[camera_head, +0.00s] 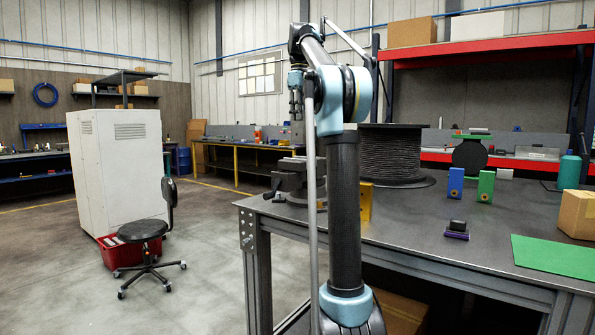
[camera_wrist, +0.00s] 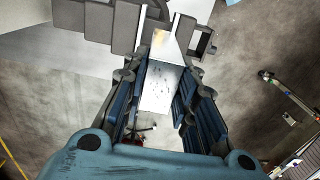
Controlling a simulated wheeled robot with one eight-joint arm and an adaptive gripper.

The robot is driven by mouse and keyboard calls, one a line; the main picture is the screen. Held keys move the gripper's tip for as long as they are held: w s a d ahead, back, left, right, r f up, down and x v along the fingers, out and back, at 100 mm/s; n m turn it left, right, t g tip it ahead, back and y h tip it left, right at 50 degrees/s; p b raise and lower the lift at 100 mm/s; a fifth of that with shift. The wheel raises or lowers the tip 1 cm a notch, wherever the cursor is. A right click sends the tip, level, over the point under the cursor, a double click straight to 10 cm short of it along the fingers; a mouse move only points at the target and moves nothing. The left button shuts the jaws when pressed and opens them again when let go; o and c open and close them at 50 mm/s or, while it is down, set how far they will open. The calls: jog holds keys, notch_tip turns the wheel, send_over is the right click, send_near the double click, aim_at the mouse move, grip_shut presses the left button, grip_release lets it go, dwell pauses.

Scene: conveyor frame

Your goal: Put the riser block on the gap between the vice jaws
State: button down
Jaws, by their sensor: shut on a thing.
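The riser block (camera_wrist: 160,88) is a smooth silver metal piece. In the wrist view it sits between the two dark blue finger pads of my gripper (camera_wrist: 163,85), which is shut on it. In the head view my gripper (camera_head: 296,108) points down, high above the left end of the workbench; I cannot make out the block there. The dark grey vice (camera_head: 289,176) stands on that bench end, below my gripper and partly hidden behind my arm. In the wrist view the vice (camera_wrist: 108,20) shows at the top, beyond the fingertips. The gap between its jaws is not clear.
The workbench (camera_head: 410,226) also carries a black cable spool (camera_head: 393,150), blue (camera_head: 456,183) and green (camera_head: 486,186) blocks, a cardboard box (camera_head: 578,214) and a green mat (camera_head: 553,253). A chair (camera_head: 143,230) and white cabinet (camera_head: 118,170) stand left on open floor.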

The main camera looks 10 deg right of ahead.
aim_at(300, 139)
jog(key=shift+w+d, duration=0.1)
jog(key=shift+w, duration=0.2)
jog(key=f, duration=0.6)
jog(key=shift+w+d, duration=0.2)
jog(key=shift+w, duration=0.1)
jog(key=shift+f, duration=2)
jog(key=c, duration=1.3)
grip_release()
notch_tip(300, 139, up, 12)
jog(key=shift+s, duration=0.1)
